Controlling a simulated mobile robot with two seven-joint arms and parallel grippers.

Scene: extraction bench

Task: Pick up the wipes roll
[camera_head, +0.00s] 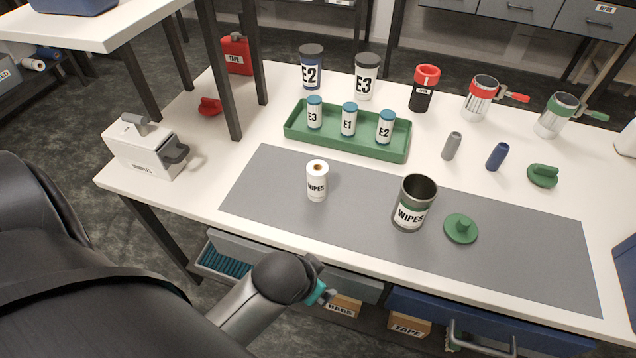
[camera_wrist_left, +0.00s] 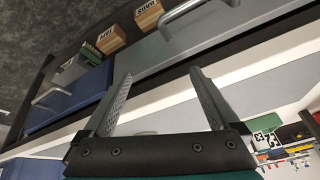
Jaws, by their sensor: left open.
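The wipes roll (camera_head: 317,184) is a small white upright cylinder with a "WIPES" label. It stands on the grey mat (camera_head: 270,190) near the mat's left end. A dark open canister labelled "WIPES" (camera_head: 412,212) stands to its right, with a green lid (camera_head: 460,229) lying beside it. My left gripper (camera_head: 322,284) is in front of and below the bench's front edge, apart from the roll. In the left wrist view my left gripper (camera_wrist_left: 160,76) shows two spread fingers with nothing between them. The roll cannot be made out there. My right gripper is not in view.
A green tray (camera_head: 290,134) with several small labelled bottles stands behind the mat. A white label machine (camera_head: 143,150) is at the left end. The mat around the roll is clear.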

